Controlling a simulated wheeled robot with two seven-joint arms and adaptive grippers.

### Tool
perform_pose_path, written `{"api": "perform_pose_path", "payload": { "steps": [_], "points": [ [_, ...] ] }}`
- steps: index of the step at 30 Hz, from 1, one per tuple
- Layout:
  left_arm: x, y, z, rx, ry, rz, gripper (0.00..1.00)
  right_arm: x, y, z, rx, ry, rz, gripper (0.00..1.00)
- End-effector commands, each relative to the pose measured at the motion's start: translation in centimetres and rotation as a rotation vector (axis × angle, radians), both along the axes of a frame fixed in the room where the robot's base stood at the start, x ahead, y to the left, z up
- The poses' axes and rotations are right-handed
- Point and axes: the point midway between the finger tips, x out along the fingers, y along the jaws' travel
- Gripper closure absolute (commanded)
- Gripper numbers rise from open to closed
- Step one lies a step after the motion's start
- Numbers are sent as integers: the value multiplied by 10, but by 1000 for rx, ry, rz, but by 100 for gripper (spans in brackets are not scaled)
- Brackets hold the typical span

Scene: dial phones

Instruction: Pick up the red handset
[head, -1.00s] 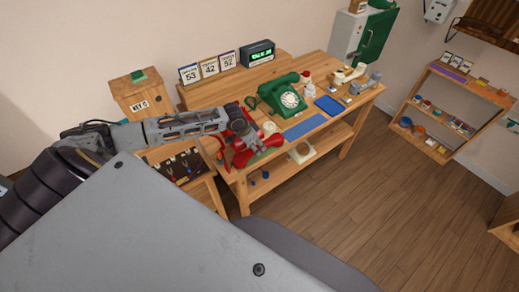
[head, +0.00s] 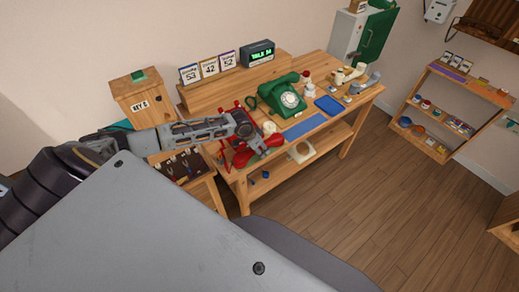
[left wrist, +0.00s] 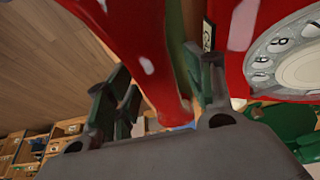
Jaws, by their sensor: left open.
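The red handset (head: 242,159) shows in the head view at the near left of the wooden table, partly hidden by my left gripper (head: 258,145). In the left wrist view the handset (left wrist: 142,40) is a long glossy red bar running between the two fingers of my left gripper (left wrist: 162,85). The fingers are open on either side of it; I cannot tell whether either touches it. The red phone's body with its pale dial (left wrist: 300,55) is close by on the right in that view. My right gripper is not in view.
A green dial phone (head: 284,96) stands to the right on the table, with a blue mat (head: 304,127) in front. Number cards (head: 209,68) and a lit display (head: 258,53) stand behind. A KEY C box (head: 142,103) is at the left.

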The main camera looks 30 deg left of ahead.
Motion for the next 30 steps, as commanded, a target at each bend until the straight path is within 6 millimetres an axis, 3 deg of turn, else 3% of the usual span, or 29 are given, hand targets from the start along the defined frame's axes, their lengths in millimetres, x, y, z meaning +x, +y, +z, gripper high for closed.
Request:
{"api": "perform_pose_path", "payload": {
  "steps": [2, 14, 25, 30],
  "points": [
    [0, 0, 0, 0, 0, 0, 48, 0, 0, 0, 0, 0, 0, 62],
    [0, 0, 0, 0, 0, 0, 99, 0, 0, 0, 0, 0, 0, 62],
    [1, 0, 3, -1, -2, 0, 100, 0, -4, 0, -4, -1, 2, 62],
    [1, 0, 13, -1, -4, 0, 100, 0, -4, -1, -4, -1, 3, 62]
  ]
}}
